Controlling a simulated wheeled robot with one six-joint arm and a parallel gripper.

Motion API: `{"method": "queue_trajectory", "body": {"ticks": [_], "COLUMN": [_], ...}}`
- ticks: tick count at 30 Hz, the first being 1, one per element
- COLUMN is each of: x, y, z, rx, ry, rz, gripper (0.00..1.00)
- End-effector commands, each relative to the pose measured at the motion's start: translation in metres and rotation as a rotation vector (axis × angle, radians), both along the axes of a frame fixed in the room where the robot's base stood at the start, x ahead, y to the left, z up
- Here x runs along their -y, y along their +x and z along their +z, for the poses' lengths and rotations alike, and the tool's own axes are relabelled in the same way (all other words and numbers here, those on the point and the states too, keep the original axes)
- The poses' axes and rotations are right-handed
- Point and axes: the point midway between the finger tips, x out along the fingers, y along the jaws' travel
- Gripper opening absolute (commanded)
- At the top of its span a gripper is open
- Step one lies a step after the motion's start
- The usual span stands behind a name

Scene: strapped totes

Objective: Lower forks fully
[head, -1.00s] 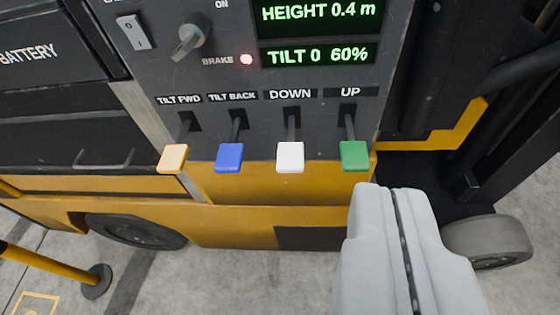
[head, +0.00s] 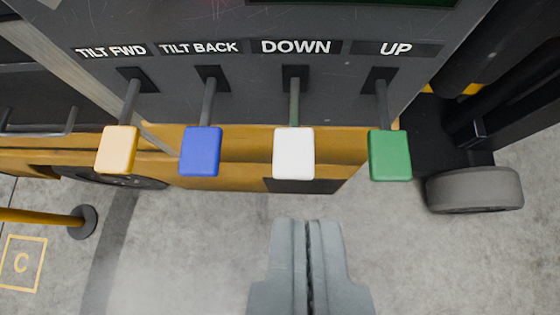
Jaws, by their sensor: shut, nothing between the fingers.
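The white lever (head: 294,152) sits under the DOWN label (head: 295,47) on the forklift's dark control panel (head: 345,100). My gripper (head: 307,225) is shut and empty, just below the white lever in the picture, with a gap showing between them. The green lever (head: 389,155) under the UP label is to the right. The blue lever (head: 200,151) under TILT BACK and the pale orange lever (head: 117,149) under TILT FWD are to the left. The forks are not in view, and the height readout is cut off.
The yellow forklift body (head: 230,176) is behind the levers, with a wheel (head: 474,188) at right. Grey concrete floor (head: 190,245) lies open below.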

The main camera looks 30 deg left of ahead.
Motion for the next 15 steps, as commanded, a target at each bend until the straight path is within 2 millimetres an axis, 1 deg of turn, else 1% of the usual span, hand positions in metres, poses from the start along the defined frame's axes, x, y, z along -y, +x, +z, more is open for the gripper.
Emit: {"method": "queue_trajectory", "body": {"ticks": [15], "x": [-0.0032], "y": [0.0046], "z": [-0.0040], "rx": [-0.007], "ry": [-0.003], "rz": [0.002], "gripper": [0.00]}}
